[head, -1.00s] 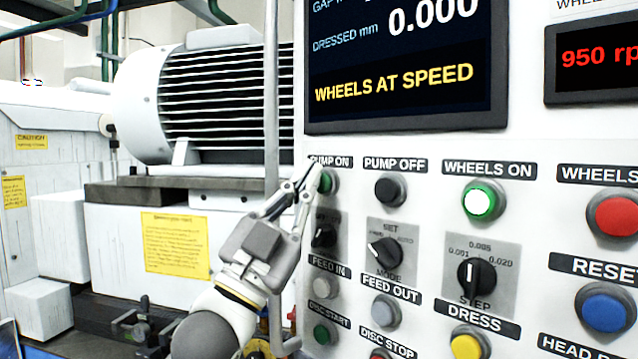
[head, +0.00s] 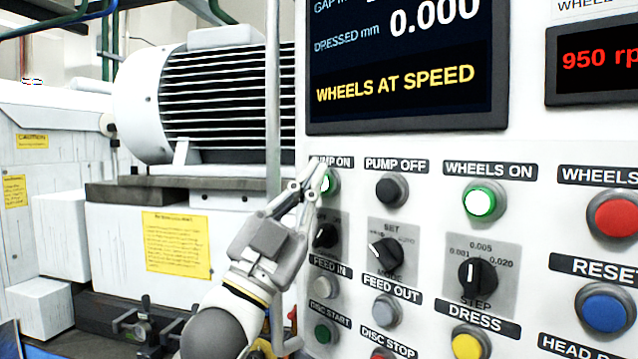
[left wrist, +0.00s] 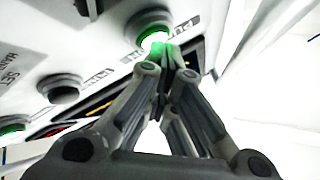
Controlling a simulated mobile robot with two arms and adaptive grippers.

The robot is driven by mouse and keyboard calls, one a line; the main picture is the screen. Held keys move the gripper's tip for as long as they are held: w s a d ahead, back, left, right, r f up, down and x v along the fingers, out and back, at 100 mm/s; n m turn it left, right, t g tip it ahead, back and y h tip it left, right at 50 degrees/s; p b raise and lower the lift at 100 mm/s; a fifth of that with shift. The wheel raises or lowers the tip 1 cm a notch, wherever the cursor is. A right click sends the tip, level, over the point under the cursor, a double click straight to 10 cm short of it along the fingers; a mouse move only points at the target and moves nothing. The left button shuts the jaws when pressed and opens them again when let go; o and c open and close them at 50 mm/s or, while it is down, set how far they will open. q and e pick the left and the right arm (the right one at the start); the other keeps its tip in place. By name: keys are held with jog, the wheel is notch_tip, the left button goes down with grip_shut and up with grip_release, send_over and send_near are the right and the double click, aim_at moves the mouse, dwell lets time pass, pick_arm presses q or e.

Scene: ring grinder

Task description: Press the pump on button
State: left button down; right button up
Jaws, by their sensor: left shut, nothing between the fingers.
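The pump on button (head: 327,183) is on the panel's left edge under its PUMP ON label, partly hidden by my left gripper (head: 318,170). Its face now glows green-white. In the left wrist view the glowing button (left wrist: 153,38) is right at the fingertips of my left gripper (left wrist: 168,55), which are shut together with nothing between them. The tips look to be at or on the button; exact contact is hard to tell. My right gripper is not in view.
Close by on the panel are the black PUMP OFF button (head: 391,190), the lit green WHEELS ON button (head: 480,202) and the MODE knob (head: 385,252). A screen (head: 405,60) above reads WHEELS AT SPEED. A vertical pole (head: 272,100) stands left of the panel.

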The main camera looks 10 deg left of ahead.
pick_arm(q)
jog(key=shift+s+a+f, duration=0.1)
jog(key=shift+s+a, duration=0.4)
jog(key=shift+s, duration=0.15)
jog(key=s+a, duration=0.1)
jog(key=s, duration=0.1)
jog(key=s+a, duration=0.1)
jog(key=s, duration=0.1)
jog(key=shift+a, duration=0.4)
dwell(0.7)
